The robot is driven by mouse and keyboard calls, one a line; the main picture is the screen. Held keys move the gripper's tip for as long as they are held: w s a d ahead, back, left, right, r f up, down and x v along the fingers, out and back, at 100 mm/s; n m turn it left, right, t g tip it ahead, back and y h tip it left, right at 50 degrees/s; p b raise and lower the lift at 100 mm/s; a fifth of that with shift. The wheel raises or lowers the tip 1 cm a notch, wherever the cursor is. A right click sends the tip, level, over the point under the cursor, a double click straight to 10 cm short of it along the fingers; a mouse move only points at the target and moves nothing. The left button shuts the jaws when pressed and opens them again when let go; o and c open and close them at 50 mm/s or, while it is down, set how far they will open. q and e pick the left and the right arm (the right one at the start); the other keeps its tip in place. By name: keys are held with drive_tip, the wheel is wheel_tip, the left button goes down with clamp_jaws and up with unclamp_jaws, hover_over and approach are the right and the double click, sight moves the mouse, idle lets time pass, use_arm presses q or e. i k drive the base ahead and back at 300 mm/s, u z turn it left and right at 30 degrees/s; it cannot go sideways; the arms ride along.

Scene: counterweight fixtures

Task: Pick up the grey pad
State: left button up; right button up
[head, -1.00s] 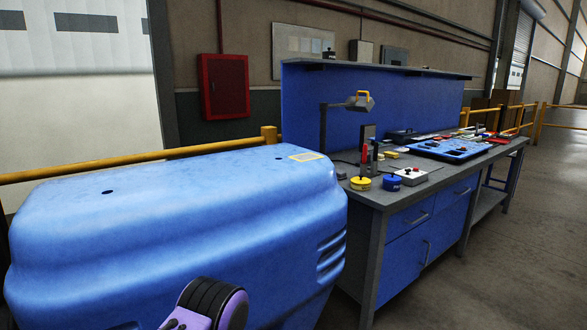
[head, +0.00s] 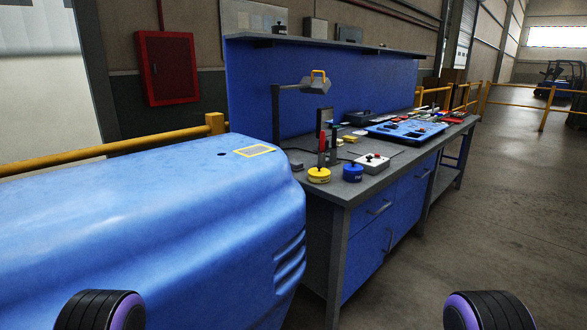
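I cannot pick out the grey pad for certain. A yellow-edged rectangle (head: 254,151) with a greyish middle lies on top of the blue machine cover (head: 150,190); whether it is a marking or holds a pad is too small to tell. The grey workbench (head: 345,185) stands to the right of the cover and carries several small items. Two black and purple rounded parts of my arms show at the bottom edge, one left and one right. Neither gripper's fingers are in view.
On the bench are a yellow round weight (head: 319,175), a blue round weight (head: 353,173), a control box with a red button (head: 372,163), a lamp (head: 316,83) and a blue tray (head: 405,131). Floor (head: 480,220) to the right is clear. Yellow rails (head: 100,152) run behind.

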sight(296, 166)
drive_tip(key=z, duration=1.75)
drive_tip(key=i, duration=3.05)
drive_tip(key=u, duration=2.75)
